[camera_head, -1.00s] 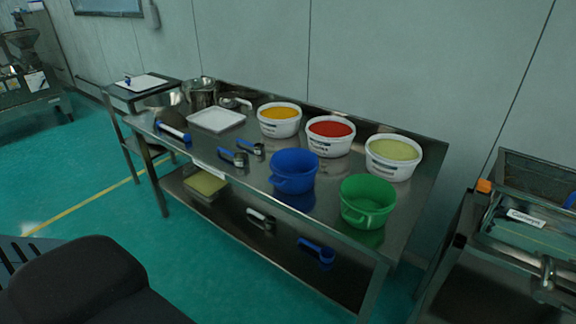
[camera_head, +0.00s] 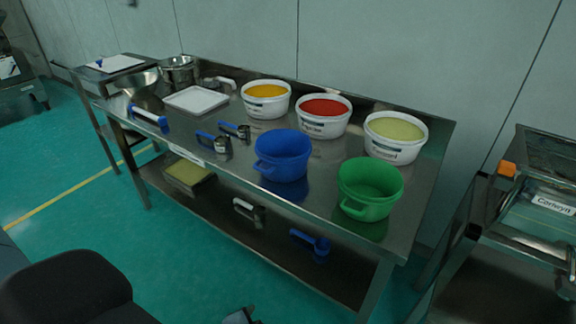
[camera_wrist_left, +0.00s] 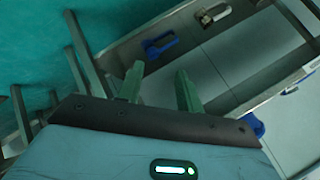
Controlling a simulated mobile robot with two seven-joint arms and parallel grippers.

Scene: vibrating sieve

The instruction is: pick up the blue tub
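The blue tub (camera_head: 283,157) stands upright on the steel table, near its front edge, with its handle toward the front left. It looks empty. My left gripper (camera_wrist_left: 158,82) shows in the left wrist view with its two fingers apart and nothing between them. It is in front of the table, with the lower shelf beyond the fingers, and is apart from the tub. In the head view a small dark tip (camera_head: 240,316) at the bottom edge may be part of this gripper. My right gripper is not in view.
A green tub (camera_head: 369,190) stands right of the blue one. White tubs of yellow (camera_head: 266,100), red (camera_head: 322,117) and pale green (camera_head: 395,138) contents stand behind. Blue-handled scoops (camera_head: 213,143) lie left. The lower shelf (camera_head: 225,217) holds more scoops. A sieve machine (camera_head: 550,200) stands right.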

